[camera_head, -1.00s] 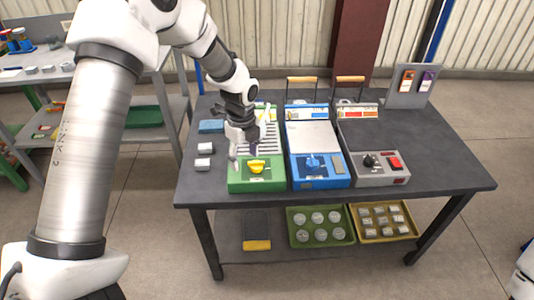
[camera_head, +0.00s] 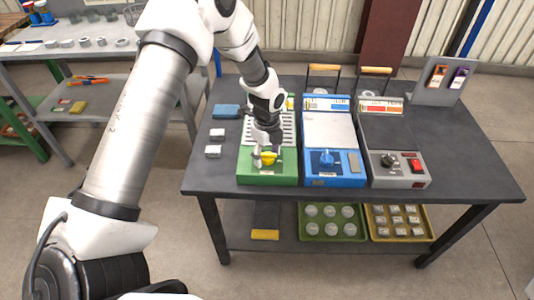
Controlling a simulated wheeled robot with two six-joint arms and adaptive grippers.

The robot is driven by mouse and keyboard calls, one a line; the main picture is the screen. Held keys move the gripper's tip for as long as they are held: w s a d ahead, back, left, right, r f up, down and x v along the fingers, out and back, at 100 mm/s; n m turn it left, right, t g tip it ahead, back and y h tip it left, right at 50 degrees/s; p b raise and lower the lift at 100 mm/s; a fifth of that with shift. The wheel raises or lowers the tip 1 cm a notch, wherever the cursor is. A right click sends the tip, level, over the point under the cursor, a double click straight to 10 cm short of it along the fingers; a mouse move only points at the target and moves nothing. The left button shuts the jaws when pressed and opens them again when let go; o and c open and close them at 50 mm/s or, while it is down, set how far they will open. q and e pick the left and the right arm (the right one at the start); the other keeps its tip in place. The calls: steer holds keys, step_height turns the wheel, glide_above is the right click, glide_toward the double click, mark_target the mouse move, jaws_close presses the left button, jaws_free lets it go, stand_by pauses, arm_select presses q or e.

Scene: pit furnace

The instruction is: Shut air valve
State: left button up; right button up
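The green unit (camera_head: 268,178) stands at the left of the row on the dark table. Its yellow valve handle (camera_head: 268,158) is on the front panel. My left gripper (camera_head: 267,158) points down at the handle, its fingers on either side and partly hiding it. I cannot tell whether the fingers touch the handle or have closed on it. My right gripper is not in view.
A blue unit (camera_head: 335,180) with a blue knob (camera_head: 327,158) is close to the right of the green one. A grey unit (camera_head: 400,181) with a red switch (camera_head: 416,165) is beyond it.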

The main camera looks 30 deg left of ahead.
arm_select(q)
steer(key=shift+w+f, duration=0.15)
steer(key=c, duration=0.9)
steer(key=n+p, duration=0.2)
steer(key=n, duration=0.1)
steer(key=n+p, duration=0.2)
steer(key=n, duration=0.2)
steer(key=shift+n, duration=0.3)
steer(key=n+p, duration=0.3)
steer(key=n, duration=0.2)
steer(key=shift+n, duration=0.3)
steer(key=n+p, duration=0.1)
steer(key=n, duration=0.3)
steer(key=shift+s+f+n+p, duration=0.1)
steer(key=shift+s+n+p, duration=0.1)
steer(key=shift+n+p, duration=0.15)
